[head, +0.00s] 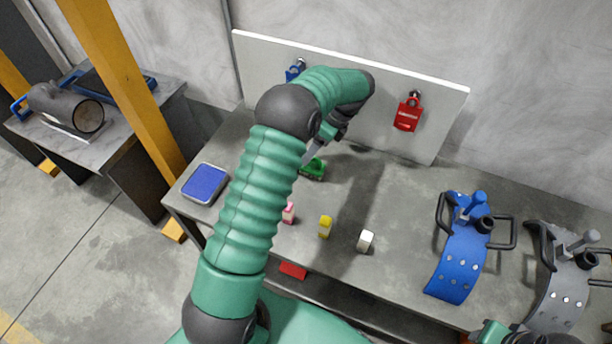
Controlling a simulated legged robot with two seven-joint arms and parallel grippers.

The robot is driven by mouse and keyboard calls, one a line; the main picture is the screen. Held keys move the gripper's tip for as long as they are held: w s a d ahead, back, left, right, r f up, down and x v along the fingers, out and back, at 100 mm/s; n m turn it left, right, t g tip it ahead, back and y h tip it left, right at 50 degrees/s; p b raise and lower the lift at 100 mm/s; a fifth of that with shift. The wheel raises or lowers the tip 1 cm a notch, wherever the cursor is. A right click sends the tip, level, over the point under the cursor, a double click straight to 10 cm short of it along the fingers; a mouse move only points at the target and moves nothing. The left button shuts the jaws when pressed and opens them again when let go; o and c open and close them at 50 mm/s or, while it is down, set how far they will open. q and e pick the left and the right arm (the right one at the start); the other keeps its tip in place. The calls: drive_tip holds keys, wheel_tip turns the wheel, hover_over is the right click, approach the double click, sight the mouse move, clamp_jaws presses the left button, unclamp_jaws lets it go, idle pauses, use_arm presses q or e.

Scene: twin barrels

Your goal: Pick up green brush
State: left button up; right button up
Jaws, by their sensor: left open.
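The green brush (314,169) lies on the grey table near the foot of the upright white board. My left arm reaches over the table, and its forearm bends down toward the brush. My left gripper (311,154) is open, with its grey fingers just above the brush and partly hidden behind my arm. The picture is too small to tell whether a finger touches the brush. Part of the brush is covered by the gripper and arm.
The board (385,125) carries a red padlock (408,114) and a blue one (295,71). Pink (289,213), yellow (325,227) and white (366,241) blocks stand in front. A blue-topped tray (204,183) is left; blue (459,262) and grey (560,285) curved pieces are right.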

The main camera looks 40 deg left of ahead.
use_arm(q)
drive_tip(key=b+x, duration=0.1)
drive_tip(key=x, duration=0.2)
drive_tip(key=shift+s+a+f+b, duration=0.1)
drive_tip(key=shift+a+f+b, duration=0.05)
drive_tip(key=shift+a+b, duration=0.3)
drive_tip(key=shift+s+d+f+b, duration=0.6)
drive_tip(key=shift+s+d+b, duration=0.05)
drive_tip(key=shift+d+b, duration=0.1)
drive_tip(key=shift+a, duration=0.1)
drive_tip(key=shift+a+f, duration=0.1)
drive_tip(key=shift+a, duration=0.2)
drive_tip(key=shift+a+f, duration=0.2)
drive_tip(key=shift+a, duration=0.2)
drive_tip(key=shift+c, duration=0.7)
drive_tip(key=shift+a+f, duration=0.1)
drive_tip(key=shift+a, duration=0.05)
drive_tip(key=shift+c, duration=2.5)
drive_tip(key=shift+d+r, duration=0.3)
drive_tip(key=shift+d, duration=0.3)
drive_tip(key=c, duration=0.7)
clamp_jaws()
drive_tip(key=shift+a+f, duration=0.1)
drive_tip(key=shift+a, duration=0.25)
use_arm(e)
drive_tip(key=x, duration=0.3)
drive_tip(key=shift+s+f, duration=0.3)
drive_tip(key=shift+s, duration=0.05)
